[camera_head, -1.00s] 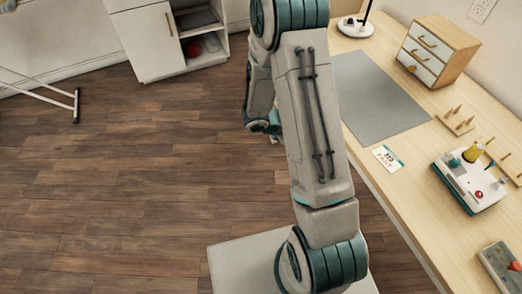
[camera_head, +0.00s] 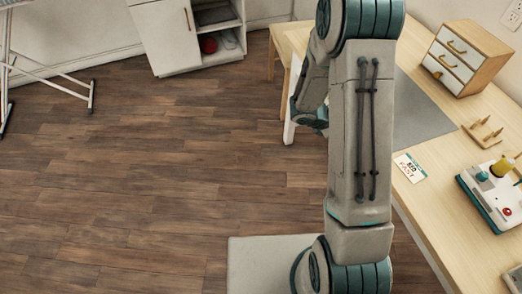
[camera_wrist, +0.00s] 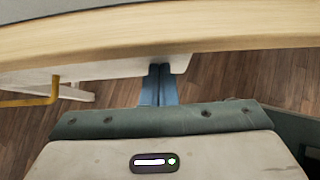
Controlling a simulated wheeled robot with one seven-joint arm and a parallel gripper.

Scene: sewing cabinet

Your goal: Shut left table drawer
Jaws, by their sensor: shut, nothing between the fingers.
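A white drawer front (camera_wrist: 100,69) runs under the table's wooden edge in the wrist view, with a yellow-gold handle (camera_wrist: 42,98) at the left. In the head view, a white panel (camera_head: 291,122) shows at the table's far left side, partly behind my arm; I cannot tell how far the drawer stands out. My gripper (camera_wrist: 158,72) has its blue fingers together and empty. The fingertips are close to the right part of the drawer front; I cannot tell whether they touch it. My arm hides the gripper in the head view.
The wooden tabletop (camera_head: 430,205) holds a grey mat (camera_head: 420,115), a small drawer box (camera_head: 466,57), a card (camera_head: 409,168) and a white machine (camera_head: 490,193). A white cabinet (camera_head: 168,38) stands at the back. A folding frame (camera_head: 50,80) is at the left. The middle floor is clear.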

